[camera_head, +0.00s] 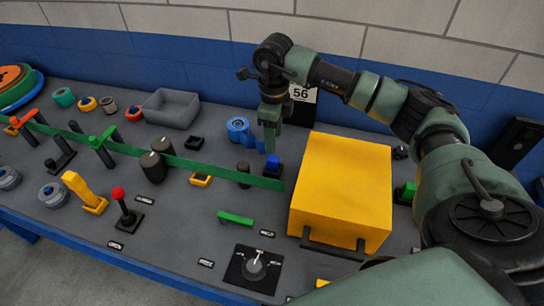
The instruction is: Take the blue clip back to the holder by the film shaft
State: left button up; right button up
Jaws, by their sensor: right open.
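The blue clip (272,163) is a small blue block just left of the yellow box, by the right end of the long green strip (210,168). My right gripper (270,146) points down right above the clip, its fingertips at or close to the clip's top. It is open; I cannot tell whether the fingers straddle the clip. A dark upright post (243,174) stands beside the strip, left of the clip. I cannot tell which part is the clip's holder. My left gripper is not in view.
A large yellow box (342,185) with a dark front handle stands close right of the clip. A blue round part (240,129) lies behind. A green bar (236,218) and a dial (255,268) lie in front. A grey bin (172,108) stands at the back left.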

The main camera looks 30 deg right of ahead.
aim_at(273, 158)
jog(key=shift+f+p, duration=0.3)
jog(key=shift+f, duration=0.35)
jog(key=shift+s+a+f+p, duration=0.15)
jog(key=shift+f+p, duration=0.25)
jog(key=shift+f, duration=0.4)
notch_tip(273, 158, down, 4)
jog(key=shift+r+p, duration=0.1)
jog(key=shift+p, duration=0.8)
jog(key=shift+f, duration=0.55)
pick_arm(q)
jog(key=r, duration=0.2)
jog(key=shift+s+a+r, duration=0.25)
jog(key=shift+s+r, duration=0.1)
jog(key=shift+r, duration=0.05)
pick_arm(e)
grip_shut()
